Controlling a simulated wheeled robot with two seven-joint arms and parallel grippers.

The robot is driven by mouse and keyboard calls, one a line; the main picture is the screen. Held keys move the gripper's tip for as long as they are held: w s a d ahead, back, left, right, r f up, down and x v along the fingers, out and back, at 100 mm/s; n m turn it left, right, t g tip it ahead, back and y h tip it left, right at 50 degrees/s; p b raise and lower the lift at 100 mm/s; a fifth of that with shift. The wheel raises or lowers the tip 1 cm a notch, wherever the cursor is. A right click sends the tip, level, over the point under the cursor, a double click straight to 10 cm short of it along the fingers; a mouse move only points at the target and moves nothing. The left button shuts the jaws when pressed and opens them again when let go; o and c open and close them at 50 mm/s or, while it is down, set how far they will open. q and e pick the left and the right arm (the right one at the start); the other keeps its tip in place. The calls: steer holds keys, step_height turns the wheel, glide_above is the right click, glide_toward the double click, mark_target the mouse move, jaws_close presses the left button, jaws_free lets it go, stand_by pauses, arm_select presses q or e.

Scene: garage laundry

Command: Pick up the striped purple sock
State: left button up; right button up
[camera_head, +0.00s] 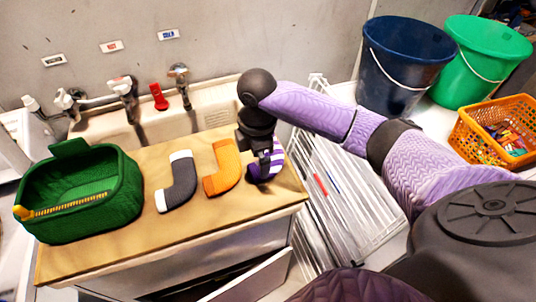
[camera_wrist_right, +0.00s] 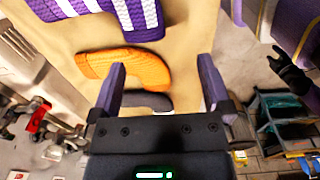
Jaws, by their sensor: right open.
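The striped purple sock (camera_head: 266,166), purple with white stripes, lies at the right end of the wooden counter top. My right gripper (camera_head: 262,150) is over it in the head view and hides part of it. In the right wrist view the sock (camera_wrist_right: 112,12) is at the top edge, cut off by the frame, beyond the fingertips. My right gripper (camera_wrist_right: 161,62) is open there, with nothing held between its fingers. A dark claw-like part at the right of the wrist view may be my left gripper (camera_wrist_right: 291,70); its jaws are unclear.
An orange sock (camera_head: 224,166) and a dark grey sock (camera_head: 178,184) lie left of the purple one. A green basket (camera_head: 82,200) stands at the counter's left end. A sink with taps (camera_head: 122,88) is behind; a white drying rack (camera_head: 340,195) stands right.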

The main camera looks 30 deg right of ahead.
mark_target(277, 156)
steer(key=shift+w+d+r, duration=0.25)
steer(key=shift+d+r, duration=0.15)
steer(key=shift+d, duration=0.1)
steer(key=shift+w+d+r, duration=0.25)
steer(key=shift+d+r, duration=0.15)
steer(key=shift+d, duration=0.05)
steer(key=shift+w+d+f, duration=0.1)
steer(key=shift+d, duration=0.2)
steer(key=f+b, duration=0.1)
steer(key=f, duration=0.2)
steer(key=f+b, duration=0.1)
steer(key=f, duration=0.2)
steer(key=f+b, duration=0.1)
steer(key=f, duration=0.2)
steer(key=shift+w+a+f, duration=0.15)
steer(key=shift+w+a, duration=0.05)
steer(key=shift+a, duration=0.05)
steer(key=c, duration=1.1)
steer(key=shift+r, duration=0.2)
